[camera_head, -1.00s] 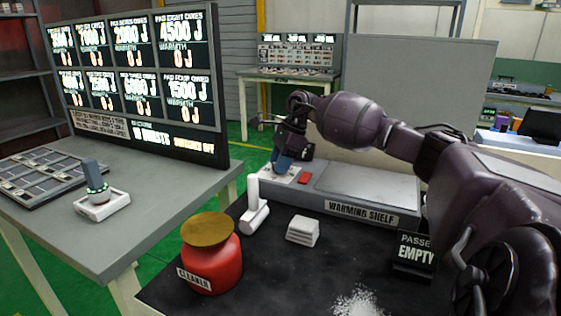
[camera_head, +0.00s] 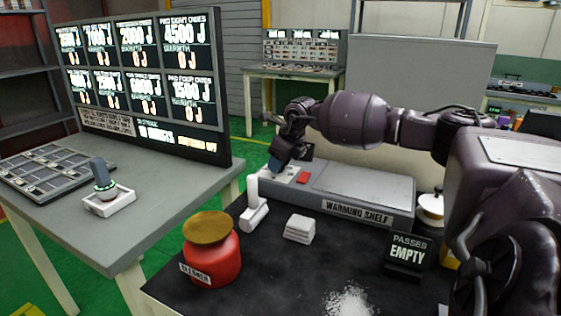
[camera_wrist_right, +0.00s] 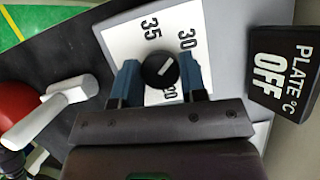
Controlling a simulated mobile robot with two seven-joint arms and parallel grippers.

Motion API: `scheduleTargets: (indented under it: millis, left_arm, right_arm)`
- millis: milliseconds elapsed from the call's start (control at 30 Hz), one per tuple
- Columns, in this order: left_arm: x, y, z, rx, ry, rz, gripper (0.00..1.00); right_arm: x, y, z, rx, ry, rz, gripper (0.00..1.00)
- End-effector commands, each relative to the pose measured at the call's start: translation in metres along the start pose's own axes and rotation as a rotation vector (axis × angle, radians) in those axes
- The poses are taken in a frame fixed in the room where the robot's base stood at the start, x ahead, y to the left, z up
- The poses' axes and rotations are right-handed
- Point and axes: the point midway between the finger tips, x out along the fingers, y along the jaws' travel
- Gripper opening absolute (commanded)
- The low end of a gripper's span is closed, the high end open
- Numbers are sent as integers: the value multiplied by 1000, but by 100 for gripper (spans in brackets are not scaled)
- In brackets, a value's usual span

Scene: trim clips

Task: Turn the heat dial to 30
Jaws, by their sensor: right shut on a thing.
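The heat dial (camera_wrist_right: 159,70) is a small round black knob with a short white mark, on a white scale plate (camera_wrist_right: 118,37) in the right wrist view. The numbers 35, 30 and part of a 20 show. The mark lies on a slant, with one end towards the upper right, roughly the side of the 30. My right gripper (camera_wrist_right: 160,76) has its blue fingers on both sides of the knob, shut on it. In the head view, my right gripper (camera_head: 276,164) is over the left end of the warming shelf (camera_head: 340,207) and hides the dial. My left gripper is out of view.
A display (camera_wrist_right: 285,67) reads "PLATE °C OFF". A red switch (camera_head: 303,177) is right of the gripper. A white handle-shaped thing (camera_head: 253,215), white stack (camera_head: 299,229), red cleaner jar (camera_head: 211,262) and "PASSES EMPTY" sign (camera_head: 408,252) stand on the dark counter.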

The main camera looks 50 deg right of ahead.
Motion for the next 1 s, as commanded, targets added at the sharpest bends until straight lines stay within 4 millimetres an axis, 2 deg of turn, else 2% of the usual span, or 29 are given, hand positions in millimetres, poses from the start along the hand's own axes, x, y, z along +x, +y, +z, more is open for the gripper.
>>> scheduleTargets:
  millis: [400,867,900,1000]
  left_arm:
    - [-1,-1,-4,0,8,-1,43]
    - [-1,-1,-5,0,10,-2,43]
    - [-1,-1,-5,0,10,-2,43]
    - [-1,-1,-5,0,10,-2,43]
  right_arm:
    - [0,1,0,129,2,-53,15]
    - [0,0,0,137,2,-56,15]
    - [0,1,0,137,3,-56,45]
    - [0,0,0,137,2,-56,60]
